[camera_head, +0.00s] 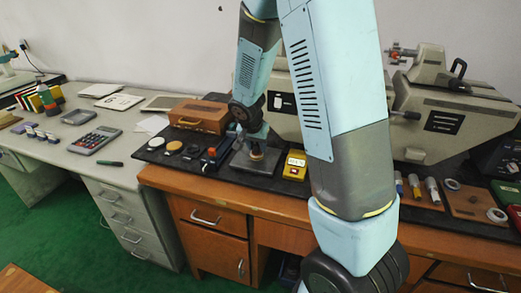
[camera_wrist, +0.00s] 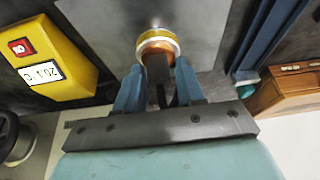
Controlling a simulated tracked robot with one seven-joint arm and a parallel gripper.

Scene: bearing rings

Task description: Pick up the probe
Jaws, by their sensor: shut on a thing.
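My gripper (camera_wrist: 158,66) points down at the grey plate, its two blue fingers closed around a dark, slim, blocky piece, the probe (camera_wrist: 157,75). Just beyond the fingertips is a round copper-coloured ring with a bright yellowish rim (camera_wrist: 157,36), on or just over the grey plate (camera_wrist: 205,22). I cannot tell whether the probe touches the ring. In the head view, the ring (camera_head: 257,153) shows as a small brownish thing below my wrist, and the fingers are too small to make out. A yellow meter (camera_wrist: 45,55) with a temperature display lies left of the gripper in the wrist view.
The yellow meter (camera_head: 295,165) stands right of the plate on a dark mat. Large beige machines (camera_head: 445,110) stand behind and right of my arm.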

